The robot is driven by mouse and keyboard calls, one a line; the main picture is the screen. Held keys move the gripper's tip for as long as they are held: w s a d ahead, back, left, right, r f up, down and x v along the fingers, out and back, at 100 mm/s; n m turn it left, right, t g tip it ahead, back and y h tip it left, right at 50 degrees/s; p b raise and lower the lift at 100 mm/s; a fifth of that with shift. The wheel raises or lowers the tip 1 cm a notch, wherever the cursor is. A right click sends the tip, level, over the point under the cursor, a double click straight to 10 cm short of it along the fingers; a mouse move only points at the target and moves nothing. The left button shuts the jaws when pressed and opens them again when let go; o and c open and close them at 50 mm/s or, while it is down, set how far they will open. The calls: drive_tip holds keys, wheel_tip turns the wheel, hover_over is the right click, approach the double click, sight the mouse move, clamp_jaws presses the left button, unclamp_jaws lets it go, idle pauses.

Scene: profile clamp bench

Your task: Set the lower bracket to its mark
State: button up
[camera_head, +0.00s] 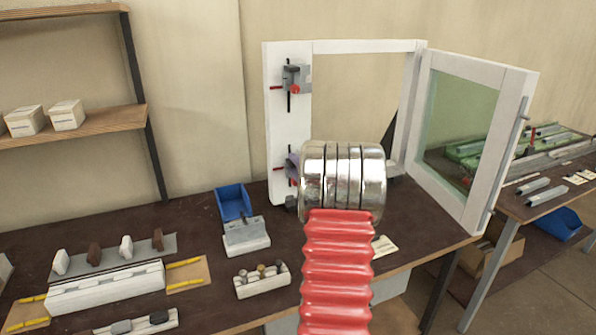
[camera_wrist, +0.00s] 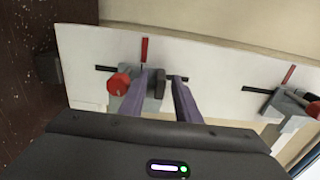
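The lower bracket is a grey block with a red knob on the white post; in the wrist view the lower bracket (camera_wrist: 152,104) lies near the middle. A red mark (camera_wrist: 145,48) shows on the post beside it, and a black rail runs along the post on both sides. In the head view my arm hides most of the lower bracket. My gripper (camera_wrist: 168,78) has its two purple-grey fingers apart. A dark part of the bracket shows between them; I cannot tell whether they touch it. The upper bracket (camera_head: 296,78) sits higher on the post and also shows in the wrist view (camera_wrist: 290,106).
The white frame (camera_head: 288,135) stands on the dark bench, with a glazed door (camera_head: 470,130) swung open to the right. A blue bin (camera_head: 233,203), a grey block (camera_head: 245,236) and fixture trays stand at left. A second bench stands at right.

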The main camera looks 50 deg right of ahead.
drive_tip(key=v, duration=1.3)
drive_tip(key=shift+s+a, duration=0.15)
drive_tip(key=shift+s, duration=0.1)
drive_tip(key=shift+f, duration=0.1)
